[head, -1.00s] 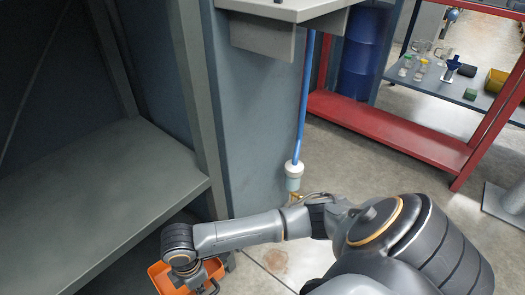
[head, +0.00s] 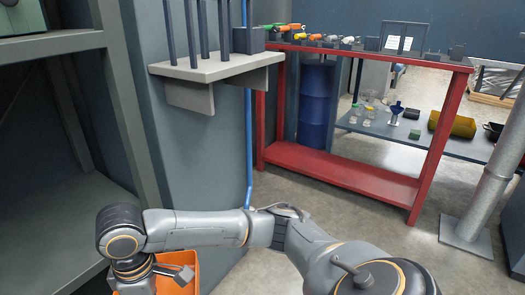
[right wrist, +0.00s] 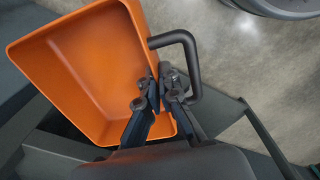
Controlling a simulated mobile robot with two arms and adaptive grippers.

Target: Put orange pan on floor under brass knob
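The orange pan (right wrist: 85,65) is an open rectangular box with a dark bent handle (right wrist: 190,55). My right gripper (right wrist: 161,92) is closed on the pan's side wall near the handle in the right wrist view. In the head view the pan (head: 188,262) shows at the bottom left, partly hidden by my right arm and wrist, and held in the air. The brass knob is not visible now. The lower part of the blue pipe (head: 249,150) goes behind my right arm, which covers its end. My left gripper is in neither view.
A grey shelf (head: 215,66) juts from the blue-grey cabinet above my arm. A red bench frame (head: 345,172) and a blue barrel (head: 316,105) stand behind. A grey post (head: 487,185) stands at right. Concrete floor (head: 370,245) is open between.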

